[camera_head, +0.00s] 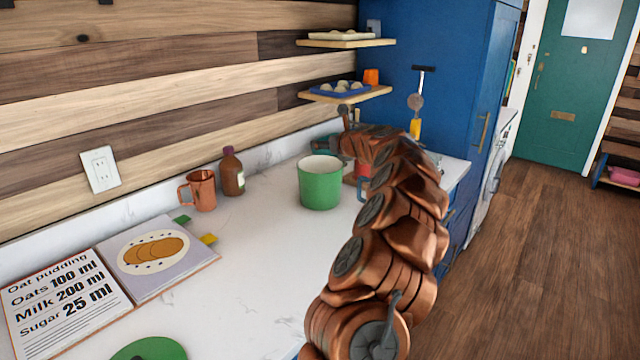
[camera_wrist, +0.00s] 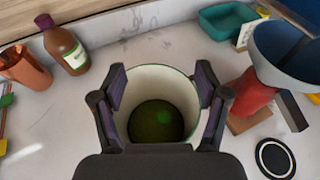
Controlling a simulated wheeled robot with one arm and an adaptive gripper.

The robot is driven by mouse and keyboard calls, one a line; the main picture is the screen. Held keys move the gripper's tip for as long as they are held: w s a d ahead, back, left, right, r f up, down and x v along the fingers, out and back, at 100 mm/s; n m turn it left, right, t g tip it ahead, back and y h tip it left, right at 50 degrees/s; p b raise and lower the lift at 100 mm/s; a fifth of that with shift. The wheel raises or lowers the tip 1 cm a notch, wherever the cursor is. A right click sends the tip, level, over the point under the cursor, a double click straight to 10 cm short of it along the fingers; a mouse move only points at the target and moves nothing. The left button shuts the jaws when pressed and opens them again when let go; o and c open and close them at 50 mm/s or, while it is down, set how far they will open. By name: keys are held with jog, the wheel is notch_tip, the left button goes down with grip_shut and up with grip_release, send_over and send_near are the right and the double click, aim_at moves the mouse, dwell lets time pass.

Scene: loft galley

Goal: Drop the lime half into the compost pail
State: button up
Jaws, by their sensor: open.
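The green pail (camera_head: 320,188) stands upright on the white counter, left of my arm. In the wrist view, I look down into the pail, and its pale inner wall (camera_wrist: 184,90) surrounds a dark olive bottom. A faint brighter green patch shows inside, but I cannot tell whether it is the lime half. I make out no lime half anywhere else. My gripper (camera_wrist: 160,92) is open, its two dark fingers apart over the pail with nothing between them. In the head view, my arm hides or blurs the gripper's tips.
A brown bottle (camera_head: 231,172) and copper mug (camera_head: 201,190) stand left of the pail. An open recipe book (camera_head: 155,285) and green disc (camera_head: 150,349) lie nearer. In the wrist view, a teal tub (camera_wrist: 228,20) and a blue bowl (camera_wrist: 285,52) over a red base crowd the right.

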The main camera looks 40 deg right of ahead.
jog(key=v, duration=1.2)
dwell(0.3)
dwell(0.4)
